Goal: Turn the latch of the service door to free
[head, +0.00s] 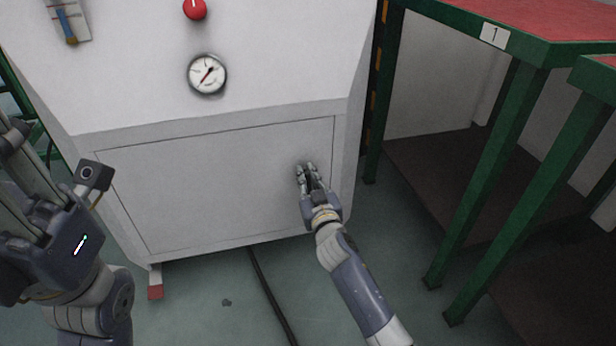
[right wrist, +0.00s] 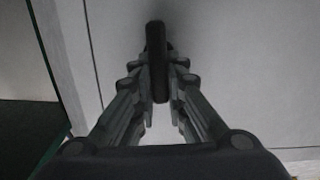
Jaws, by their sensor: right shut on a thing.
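The service door (head: 215,190) is a pale panel on the front of the white generator cabinet, outlined by a thin seam and flush with the front. Its latch is a dark bar near the door's right edge; it shows in the right wrist view (right wrist: 156,45), upright in that picture. My right gripper (head: 307,172) is at the latch, with a finger on each side of it, shut on it. In the head view the fingers mostly hide the latch. My left gripper (head: 25,190) is raised at the left, away from the door; its fingertips are not clearly shown.
A round gauge (head: 207,75) and a red knob (head: 195,9) are above the door. Green-framed tables (head: 520,130) stand close on the right. A black cable (head: 268,290) runs along the floor below the cabinet.

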